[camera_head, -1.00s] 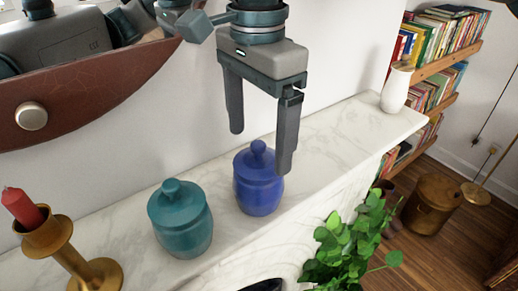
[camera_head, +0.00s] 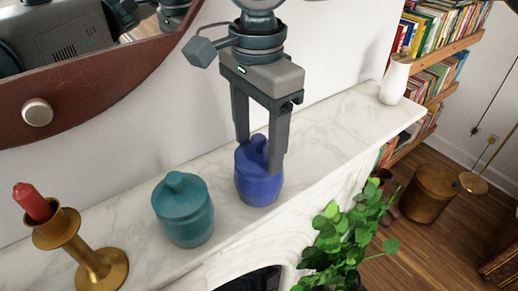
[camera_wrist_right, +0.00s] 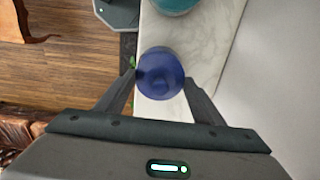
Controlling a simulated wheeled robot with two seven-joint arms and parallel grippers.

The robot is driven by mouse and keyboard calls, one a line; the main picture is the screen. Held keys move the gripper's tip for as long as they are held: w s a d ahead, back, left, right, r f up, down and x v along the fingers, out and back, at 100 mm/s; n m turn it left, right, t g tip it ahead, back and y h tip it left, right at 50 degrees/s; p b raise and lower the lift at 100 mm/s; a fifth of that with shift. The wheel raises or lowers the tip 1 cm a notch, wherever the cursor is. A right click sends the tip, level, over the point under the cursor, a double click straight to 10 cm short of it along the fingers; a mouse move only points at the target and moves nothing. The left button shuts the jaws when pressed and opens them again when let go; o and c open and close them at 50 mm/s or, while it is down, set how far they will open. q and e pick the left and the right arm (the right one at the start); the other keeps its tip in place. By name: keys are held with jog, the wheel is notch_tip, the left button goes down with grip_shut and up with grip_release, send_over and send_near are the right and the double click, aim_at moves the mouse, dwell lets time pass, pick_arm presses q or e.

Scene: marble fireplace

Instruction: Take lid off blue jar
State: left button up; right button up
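The blue jar (camera_head: 258,187) stands upright on the white mantel with its knobbed lid (camera_head: 257,148) on. My right gripper (camera_head: 259,156) points down over it, one finger on each side of the lid, with the right finger partly covering it. In the right wrist view the blue jar (camera_wrist_right: 160,75) appears from above between the open fingertips (camera_wrist_right: 160,74). A gap seems to show around the knob; contact with the lid's rim cannot be told. My left gripper is not in view.
A teal lidded jar (camera_head: 184,213) stands close to the left on the marble mantel (camera_head: 325,132). A brass candlestick (camera_head: 98,266) with a red candle (camera_head: 33,203) is farther left. A white vase (camera_head: 394,82) stands at the far end. A plant (camera_head: 345,232) is in front, below the mantel.

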aim_at(261, 138)
jog(key=shift+r, duration=0.1)
jog(key=shift+r+b, duration=0.75)
jog(key=shift+b, duration=0.1)
jog(key=shift+d+r+b, duration=0.25)
jog(key=shift+r+b, duration=0.65)
jog(key=shift+r, duration=0.25)
jog(key=d+r+b, duration=0.4)
jog(key=d+r, duration=0.3)
jog(key=d, duration=0.4)
jog(key=shift+s+d+b, duration=0.15)
jog(key=shift+s+b, duration=0.1)
jog(key=shift+b, duration=0.05)
